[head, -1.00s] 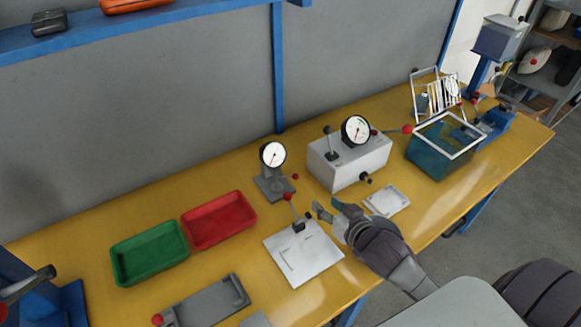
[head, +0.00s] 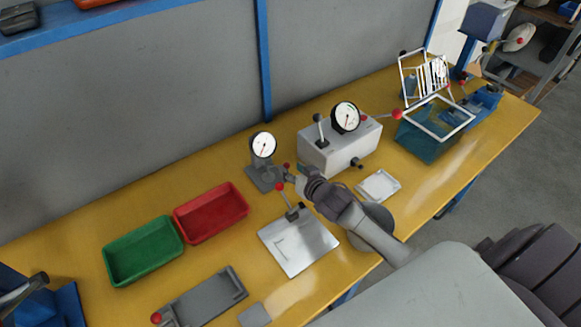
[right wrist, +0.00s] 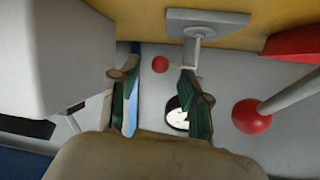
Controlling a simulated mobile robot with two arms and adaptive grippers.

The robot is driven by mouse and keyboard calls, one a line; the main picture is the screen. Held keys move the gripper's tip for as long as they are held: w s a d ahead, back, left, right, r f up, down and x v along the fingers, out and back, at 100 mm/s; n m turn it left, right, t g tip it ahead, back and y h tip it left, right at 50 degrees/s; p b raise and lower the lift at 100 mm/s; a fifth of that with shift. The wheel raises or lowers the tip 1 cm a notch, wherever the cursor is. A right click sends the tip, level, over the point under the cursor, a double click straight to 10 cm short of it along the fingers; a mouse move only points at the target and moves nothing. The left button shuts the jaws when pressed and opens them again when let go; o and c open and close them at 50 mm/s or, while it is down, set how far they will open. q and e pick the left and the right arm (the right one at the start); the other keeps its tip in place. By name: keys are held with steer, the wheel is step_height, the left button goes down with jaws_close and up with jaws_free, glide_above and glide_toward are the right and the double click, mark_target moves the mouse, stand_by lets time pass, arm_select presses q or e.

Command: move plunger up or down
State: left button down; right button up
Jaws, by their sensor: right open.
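The dial gauge (head: 263,145) stands upright on a small grey stand (head: 262,181), with a small red knob (head: 287,166) at its right side. My right gripper (head: 291,177) is just right of the stand, close to this knob. In the right wrist view, the open fingers (right wrist: 160,98) are spread and the small red knob (right wrist: 160,64) shows in the gap beyond them, apart from both. The gauge face (right wrist: 177,119) is partly hidden behind one finger. Which part is the plunger I cannot tell clearly. My left gripper is out of view.
A clamp fixture plate (head: 300,250) with a red-knobbed lever (head: 281,187) lies in front of the gripper; its big red knob (right wrist: 251,116) is close by. A grey box with a dial (head: 322,153) stands to the right. Red (head: 211,214) and green (head: 144,252) bins stand left.

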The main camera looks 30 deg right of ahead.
steer(key=shift+x, duration=0.85)
steer(key=shift+c, duration=0.3)
jaws_close()
